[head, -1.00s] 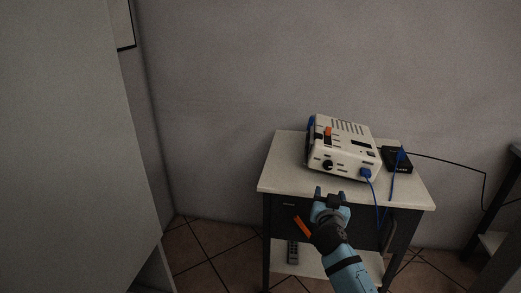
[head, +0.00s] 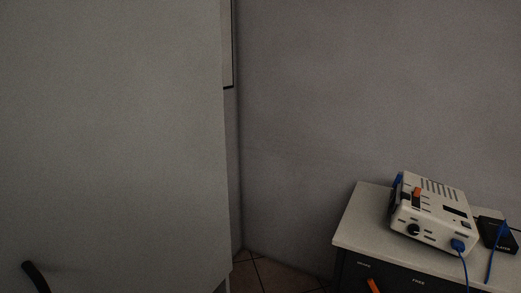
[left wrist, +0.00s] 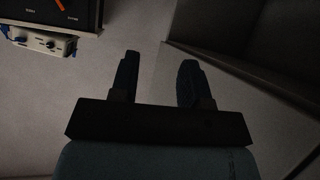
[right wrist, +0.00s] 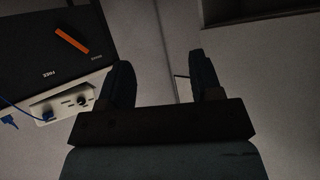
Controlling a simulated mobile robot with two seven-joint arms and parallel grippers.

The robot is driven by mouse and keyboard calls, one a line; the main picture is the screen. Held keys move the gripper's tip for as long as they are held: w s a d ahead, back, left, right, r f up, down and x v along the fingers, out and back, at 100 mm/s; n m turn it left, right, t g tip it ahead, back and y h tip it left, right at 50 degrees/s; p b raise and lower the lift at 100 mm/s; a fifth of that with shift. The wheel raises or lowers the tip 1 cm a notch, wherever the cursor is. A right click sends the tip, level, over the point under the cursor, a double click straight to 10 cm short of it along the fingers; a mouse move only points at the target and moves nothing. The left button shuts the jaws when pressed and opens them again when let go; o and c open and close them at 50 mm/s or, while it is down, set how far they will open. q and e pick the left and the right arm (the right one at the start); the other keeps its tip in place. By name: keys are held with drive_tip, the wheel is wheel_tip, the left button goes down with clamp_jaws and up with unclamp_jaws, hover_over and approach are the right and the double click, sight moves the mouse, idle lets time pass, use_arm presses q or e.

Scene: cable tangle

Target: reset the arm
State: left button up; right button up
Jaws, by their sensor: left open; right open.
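My left gripper (left wrist: 160,82) shows in the left wrist view with its two dark fingers apart and nothing between them. My right gripper (right wrist: 162,82) shows in the right wrist view, also with fingers apart and empty. Neither gripper is in the head view. In both wrist views the grippers are clear of the furniture, with plain wall or panel surfaces beyond the fingers.
A small table (head: 350,225) stands at the lower right. On it are a white device (head: 436,212) with a blue plug (head: 458,245) and a black box (head: 497,234). An orange piece (head: 372,286) is on its dark front. A large grey panel (head: 110,140) fills the left.

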use_arm(q)
wheel_tip(320, 180, up, 16)
drive_tip(key=s+a+p, duration=0.1)
drive_tip(key=a+p, duration=0.1)
drive_tip(key=p, duration=2.2)
drive_tip(key=shift+s+r+g+y+p, duration=0.25)
drive_tip(key=shift+g+y+p, duration=0.1)
drive_tip(key=shift+g+y, duration=0.05)
use_arm(e)
wheel_tip(320, 180, up, 16)
drive_tip(key=s+d, duration=0.1)
drive_tip(key=d, duration=0.1)
drive_tip(key=shift+s+d+r+g+h, duration=0.15)
drive_tip(key=shift+s+r+g+h, duration=0.1)
drive_tip(key=shift+g+h, duration=0.15)
use_arm(q)
drive_tip(key=shift+f, duration=0.1)
use_arm(e)
drive_tip(key=shift+f, duration=0.1)
drive_tip(key=shift+w, duration=0.1)
